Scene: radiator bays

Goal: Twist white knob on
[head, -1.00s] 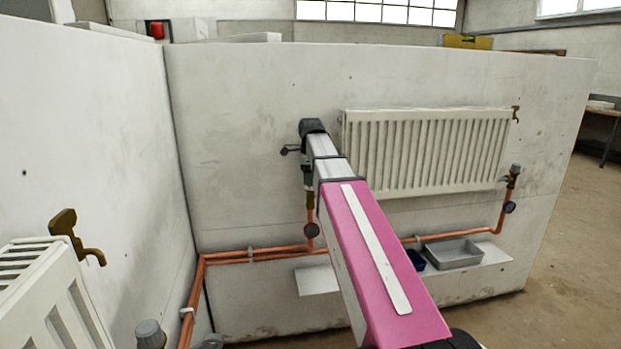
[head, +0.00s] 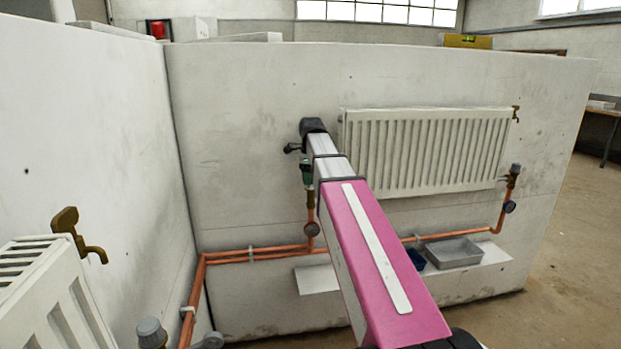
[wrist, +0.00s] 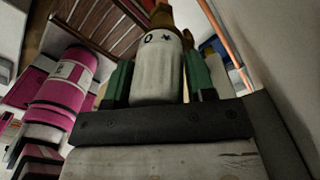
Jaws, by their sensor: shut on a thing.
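The white knob (wrist: 157,78) is ribbed and carries a dark ring mark and a star mark near its far end. In the wrist view it sits between the two green-padded fingers of my gripper (wrist: 157,85), which is shut on it. A brass fitting (wrist: 161,14) shows just beyond the knob. In the head view my gripper (head: 306,172) is at the lower left end of the wall radiator (head: 425,150), above a copper pipe. The knob is hidden there behind my gripper and arm.
Another grey-capped valve (head: 515,170) stands at the radiator's right end. Copper pipes (head: 270,250) run low along the wall. A grey tray (head: 453,253) and a blue container (head: 416,260) rest on a low shelf. A second radiator (head: 50,300) is at the near left.

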